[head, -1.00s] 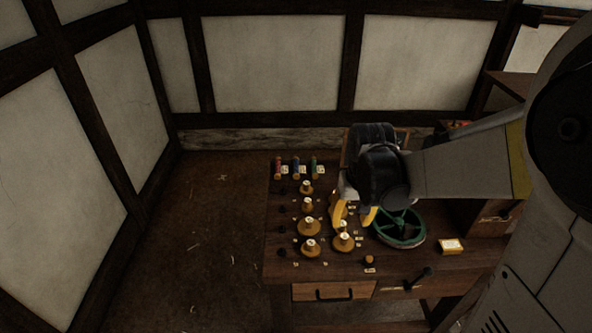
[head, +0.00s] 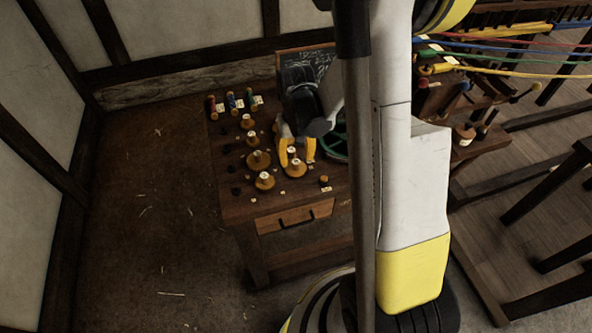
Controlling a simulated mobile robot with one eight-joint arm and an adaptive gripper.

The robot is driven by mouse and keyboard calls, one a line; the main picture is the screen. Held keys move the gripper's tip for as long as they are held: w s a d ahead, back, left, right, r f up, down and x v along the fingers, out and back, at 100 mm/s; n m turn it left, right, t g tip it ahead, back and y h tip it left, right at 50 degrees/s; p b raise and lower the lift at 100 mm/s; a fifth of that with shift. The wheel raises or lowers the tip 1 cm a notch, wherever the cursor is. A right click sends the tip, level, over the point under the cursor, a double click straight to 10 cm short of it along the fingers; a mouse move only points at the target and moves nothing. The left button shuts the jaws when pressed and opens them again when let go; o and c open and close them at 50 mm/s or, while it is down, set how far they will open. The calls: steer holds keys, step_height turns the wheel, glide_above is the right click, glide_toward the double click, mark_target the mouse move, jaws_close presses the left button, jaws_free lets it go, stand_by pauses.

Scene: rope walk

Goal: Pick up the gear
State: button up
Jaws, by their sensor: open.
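Several brass-coloured, round stepped pieces with pale labelled tops stand on the wooden bench (head: 238,206); I take these to be gears. My gripper (head: 297,155) is open, its yellow fingers pointing down at the bench. A small gear (head: 292,151) shows between the fingers, with no visible grip on it. Just in front of it is a wider gear (head: 296,169). To the left, others form a rough column, including a broad gear (head: 258,160) and a front gear (head: 265,182). A green spoked wheel (head: 338,148) lies right of my gripper, partly hidden by my arm.
Red (head: 212,107), blue (head: 231,103) and green (head: 252,101) spools stand at the back left of the bench. A chalkboard (head: 314,62) stands behind. Coloured ropes (head: 500,55) stretch across the right. The floor left of the bench (head: 150,200) is open.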

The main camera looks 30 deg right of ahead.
step_height(320, 180, down, 2)
steer(key=shift+w+f+b, duration=0.1)
steer(key=shift+f+b, duration=0.15)
steer(key=shift+b, duration=0.05)
jaws_close()
steer(key=shift+r, duration=0.1)
steer(key=shift+r, duration=0.1)
steer(key=shift+r+p, duration=0.35)
steer(key=r, duration=0.1)
steer(key=r+p, duration=0.2)
steer(key=r, duration=0.1)
steer(key=shift+s+d, duration=0.2)
steer(key=shift+d, duration=0.05)
steer(key=s+d+r+p, duration=0.6)
steer(key=d+r, duration=0.2)
steer(key=r, duration=0.2)
steer(key=shift+s+d, duration=0.4)
